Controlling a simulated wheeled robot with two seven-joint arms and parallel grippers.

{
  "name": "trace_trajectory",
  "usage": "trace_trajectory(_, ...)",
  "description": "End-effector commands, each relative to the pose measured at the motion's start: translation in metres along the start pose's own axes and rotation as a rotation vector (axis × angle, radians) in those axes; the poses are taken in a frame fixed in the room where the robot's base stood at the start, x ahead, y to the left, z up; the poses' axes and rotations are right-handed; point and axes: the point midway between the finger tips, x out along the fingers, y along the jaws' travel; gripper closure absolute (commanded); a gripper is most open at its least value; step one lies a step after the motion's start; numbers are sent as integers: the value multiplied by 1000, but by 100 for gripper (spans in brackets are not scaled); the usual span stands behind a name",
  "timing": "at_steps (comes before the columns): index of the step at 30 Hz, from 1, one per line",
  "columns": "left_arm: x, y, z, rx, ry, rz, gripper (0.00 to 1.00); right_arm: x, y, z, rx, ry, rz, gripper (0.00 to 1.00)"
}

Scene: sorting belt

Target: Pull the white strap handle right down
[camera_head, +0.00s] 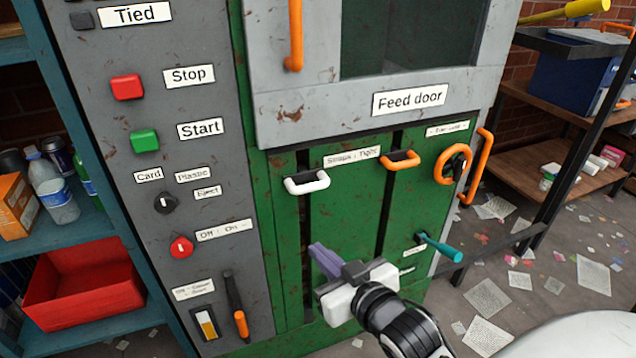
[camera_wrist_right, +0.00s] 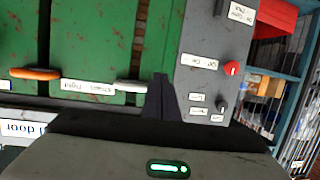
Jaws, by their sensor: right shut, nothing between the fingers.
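The white strap handle (camera_head: 307,183) sits at the top of the left dark slot in the green panel, beside the "Straps: Tight" label. It also shows in the right wrist view (camera_wrist_right: 130,85), just left of my fingers. My right gripper (camera_head: 318,252) is shut and empty, in front of the green panel and below the white handle, apart from it in the head view. The fingers also show in the right wrist view (camera_wrist_right: 160,85). An orange strap handle (camera_head: 400,160) sits at the top of the right slot. My left gripper is not in view.
A teal lever (camera_head: 440,248) sticks out at the panel's lower right, and an orange wheel (camera_head: 455,163) is above it. The grey control panel (camera_head: 215,130) with buttons is on the left. A shelf with a red bin (camera_head: 85,285) stands further left. Paper scraps litter the floor.

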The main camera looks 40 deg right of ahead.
Motion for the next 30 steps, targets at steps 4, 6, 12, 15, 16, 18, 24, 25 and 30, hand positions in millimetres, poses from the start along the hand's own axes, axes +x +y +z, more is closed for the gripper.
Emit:
trace_trajectory(4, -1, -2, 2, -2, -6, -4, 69, -10, 37, -85, 36, 161, 99, 100)
trace_trajectory(6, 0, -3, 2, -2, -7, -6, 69, -15, 46, -101, 45, 195, 123, 100)
trace_trajectory(12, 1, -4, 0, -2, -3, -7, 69, -17, 50, -109, 50, 212, 134, 100)
trace_trajectory(15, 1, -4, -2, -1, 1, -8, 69, -17, 50, -109, 49, 211, 133, 100)
trace_trajectory(16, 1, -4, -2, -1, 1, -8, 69, -17, 50, -109, 49, 211, 133, 100)
trace_trajectory(18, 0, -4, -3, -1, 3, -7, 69, -16, 50, -109, 49, 211, 132, 100)
trace_trajectory(24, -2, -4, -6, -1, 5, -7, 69, 5, 52, -115, 48, 212, 132, 100)
trace_trajectory(25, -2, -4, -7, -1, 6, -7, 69, 10, 53, -116, 47, 213, 132, 100)
trace_trajectory(30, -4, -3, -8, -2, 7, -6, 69, 46, 58, -124, 48, 213, 132, 100)
